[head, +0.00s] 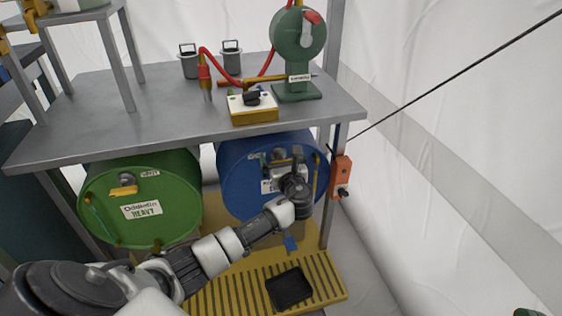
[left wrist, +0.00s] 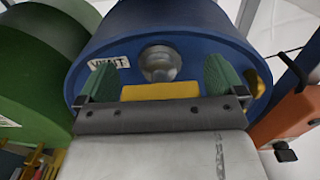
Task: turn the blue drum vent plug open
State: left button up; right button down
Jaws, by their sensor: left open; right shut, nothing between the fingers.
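The blue drum (head: 240,180) lies on its side under the bench at the right, its round end facing me. In the left wrist view its end (left wrist: 125,45) carries a VENT label (left wrist: 108,63), a round grey metal fitting (left wrist: 160,63) and a yellow bar-shaped vent plug handle (left wrist: 160,91). My left gripper (head: 284,164) is open in front of the drum end. Its green fingers stand either side of the yellow handle with gaps visible, and the arm hides part of the drum in the head view. Only a green tip of my right gripper (head: 528,312) shows at the bottom right; it is shut and empty.
A green drum (head: 165,215) labelled HEAVY lies left of the blue one. An orange switch box (head: 341,178) is on the bench leg close right. The grey bench top (head: 160,105) is overhead. A yellow slatted platform (head: 240,295) with a black tray (head: 289,288) is below.

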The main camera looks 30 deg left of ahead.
pick_arm(q)
jog(key=shift+a, duration=0.1)
jog(key=shift+c, duration=0.2)
jog(key=c, duration=0.9)
